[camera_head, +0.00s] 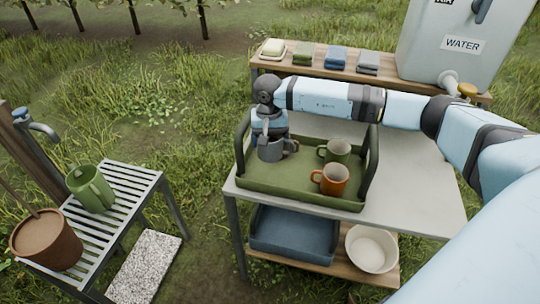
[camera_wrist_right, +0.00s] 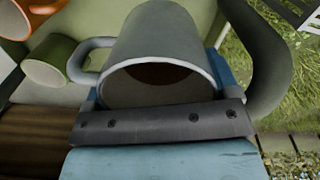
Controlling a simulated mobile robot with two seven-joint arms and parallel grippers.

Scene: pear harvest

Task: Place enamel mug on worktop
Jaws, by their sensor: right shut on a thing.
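A grey enamel mug (camera_head: 271,150) is at the left back part of a green tray (camera_head: 300,196) on the worktop (camera_head: 417,190). My right gripper (camera_head: 268,136) is shut on this mug. In the right wrist view the grey mug (camera_wrist_right: 160,60) fills the middle, with its handle to the left. I cannot tell whether the mug touches the tray floor. A green mug (camera_head: 337,151) and an orange mug (camera_head: 332,179) stand in the tray to its right. They also show at the left edge of the right wrist view. My left gripper is not in view.
Bare worktop lies right of the tray. The tray has raised dark handles (camera_head: 370,165) at its ends. Folded cloths (camera_head: 336,58) and a water tank (camera_head: 462,45) stand behind. A blue bin (camera_head: 290,236) and white bowl (camera_head: 371,249) are below. A slatted bench (camera_head: 125,188) is left.

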